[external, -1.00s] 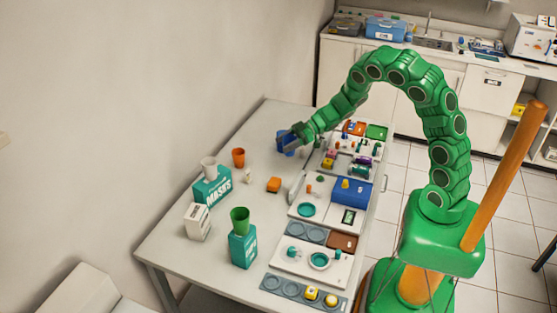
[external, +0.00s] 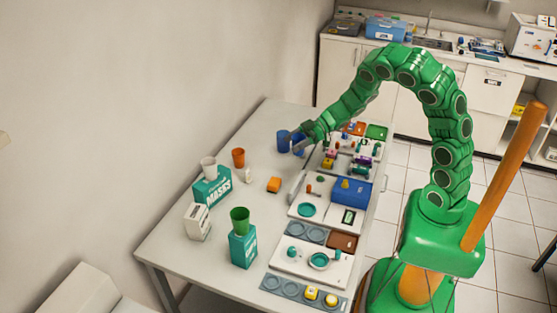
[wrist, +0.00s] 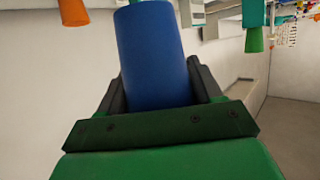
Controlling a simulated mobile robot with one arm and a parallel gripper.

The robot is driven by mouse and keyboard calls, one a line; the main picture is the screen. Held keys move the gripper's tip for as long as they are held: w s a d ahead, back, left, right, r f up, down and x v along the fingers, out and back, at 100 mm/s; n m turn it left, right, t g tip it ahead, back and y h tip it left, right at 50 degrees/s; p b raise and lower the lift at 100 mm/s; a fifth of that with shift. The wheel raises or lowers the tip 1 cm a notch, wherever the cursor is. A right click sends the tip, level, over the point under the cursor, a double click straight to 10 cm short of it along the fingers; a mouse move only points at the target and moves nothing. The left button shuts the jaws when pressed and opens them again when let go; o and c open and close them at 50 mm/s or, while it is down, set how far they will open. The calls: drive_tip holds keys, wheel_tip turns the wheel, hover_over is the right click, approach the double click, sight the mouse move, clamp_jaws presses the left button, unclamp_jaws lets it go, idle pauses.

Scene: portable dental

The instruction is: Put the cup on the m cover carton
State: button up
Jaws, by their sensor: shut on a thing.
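My gripper (external: 305,138) is shut on a blue cup (wrist: 152,55), which fills the space between the fingers in the wrist view. In the external view the held cup (external: 298,144) is partly hidden by the fingers. I cannot tell which one the task names.
Trays with small items and a blue box (external: 349,188) line the right side. The table's front left is clear.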

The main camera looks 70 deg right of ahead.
drive_tip(key=w+a+r+n+g+y, duration=0.1)
drive_tip(key=w+a+r, duration=0.25)
drive_tip(key=a, duration=0.85)
drive_tip(key=w+a+r+n+g+y, duration=0.1)
drive_tip(key=w+a+r, duration=0.25)
drive_tip(key=a, duration=0.85)
drive_tip(key=w+a+r+n+g+y, duration=0.1)
drive_tip(key=w+a+r+n, duration=0.2)
drive_tip(key=a, duration=0.9)
drive_tip(key=m, duration=0.1)
hover_over(191, 214)
drive_tip(key=shift+s+f, duration=0.1)
drive_tip(key=shift+f, duration=5.7)
drive_tip(key=shift+f, duration=0.15)
drive_tip(key=o, duration=1)
